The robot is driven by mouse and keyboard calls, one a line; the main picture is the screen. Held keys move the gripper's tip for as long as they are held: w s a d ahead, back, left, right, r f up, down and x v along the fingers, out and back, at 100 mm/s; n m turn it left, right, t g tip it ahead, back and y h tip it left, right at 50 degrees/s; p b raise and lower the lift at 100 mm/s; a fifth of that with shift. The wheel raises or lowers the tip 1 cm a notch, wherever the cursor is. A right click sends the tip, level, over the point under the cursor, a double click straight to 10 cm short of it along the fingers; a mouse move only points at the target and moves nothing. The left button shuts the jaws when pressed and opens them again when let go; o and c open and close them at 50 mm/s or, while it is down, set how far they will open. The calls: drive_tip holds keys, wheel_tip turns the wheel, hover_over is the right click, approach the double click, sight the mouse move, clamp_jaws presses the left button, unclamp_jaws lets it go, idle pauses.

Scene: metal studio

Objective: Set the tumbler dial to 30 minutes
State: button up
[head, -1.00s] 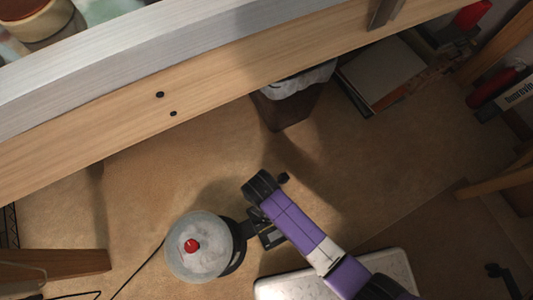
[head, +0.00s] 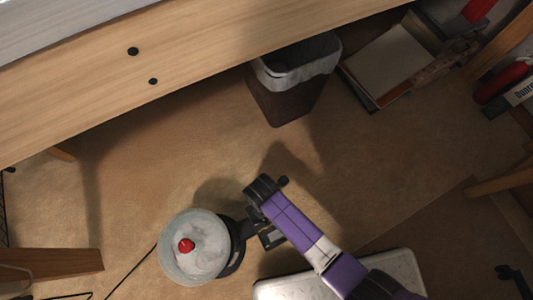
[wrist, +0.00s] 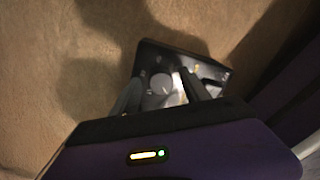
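The tumbler (head: 200,262) stands at the lower middle of the head view. It has a round, pale grey bowl with a red knob (head: 186,246) on top and a black base at its right. In the wrist view a black control panel (wrist: 205,70) shows a round grey dial (wrist: 160,83) with small pale marks around it. My gripper (wrist: 160,90) is open, with one dark finger on each side of the dial. I cannot tell whether the fingers touch it, and the setting is too small to read. In the head view the gripper's fingers are not clearly visible near my purple arm.
A wooden desk edge (head: 205,80) crosses the top left. A lined dark bin (head: 285,100) stands under it, with books (head: 388,68) to its right. A pale metallic tray (head: 290,288) lies below my arm. A cable (head: 130,270) runs left of the tumbler. Brown floor lies open between.

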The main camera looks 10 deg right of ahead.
clamp_jaws()
